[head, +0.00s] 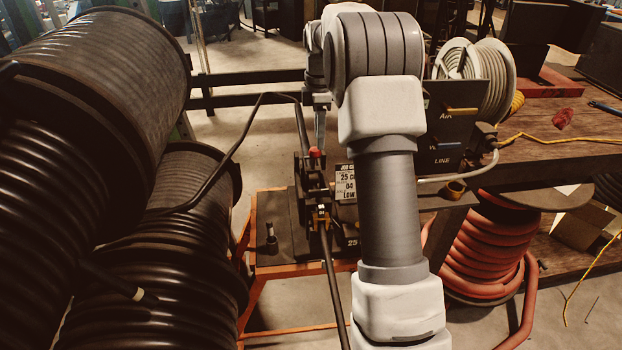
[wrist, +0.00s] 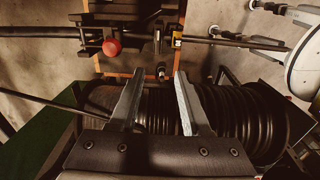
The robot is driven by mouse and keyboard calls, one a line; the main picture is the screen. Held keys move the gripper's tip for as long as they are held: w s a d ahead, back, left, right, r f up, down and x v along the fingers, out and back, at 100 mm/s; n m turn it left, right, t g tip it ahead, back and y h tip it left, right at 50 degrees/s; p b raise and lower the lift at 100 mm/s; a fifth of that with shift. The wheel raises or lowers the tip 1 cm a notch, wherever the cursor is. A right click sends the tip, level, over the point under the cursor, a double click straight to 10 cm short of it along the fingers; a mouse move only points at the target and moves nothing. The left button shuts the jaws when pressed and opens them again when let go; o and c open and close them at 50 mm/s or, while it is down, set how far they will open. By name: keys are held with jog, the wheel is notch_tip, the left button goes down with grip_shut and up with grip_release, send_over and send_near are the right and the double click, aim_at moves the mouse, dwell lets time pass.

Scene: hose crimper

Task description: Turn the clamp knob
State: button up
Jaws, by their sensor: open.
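The hose crimper bench (head: 290,235) has a dark top on an orange frame. A round red knob (head: 316,152) stands on its dark mechanism and also shows in the wrist view (wrist: 112,47). I cannot tell which of these is the clamp knob. My gripper (wrist: 159,78) is open and empty, its two grey fingers apart from both parts. In the head view my gripper (head: 320,125) is partly hidden, just beyond the red knob.
Large reels of black hose (head: 110,75) fill the left. A dark control box (head: 452,125) and a wooden bench (head: 560,150) stand at the right, with a red hose coil (head: 490,250) below. A black hose (head: 235,145) arches across the left side. Bare floor shows behind.

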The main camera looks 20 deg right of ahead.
aim_at(319, 190)
jog(key=f, duration=0.6)
jog(key=f+b, duration=0.1)
jog(key=f, duration=1.1)
jog(key=shift+w+d+f+b, duration=0.1)
jog(key=shift+w+d+b, duration=0.1)
jog(key=shift+w+b, duration=0.15)
grip_shut()
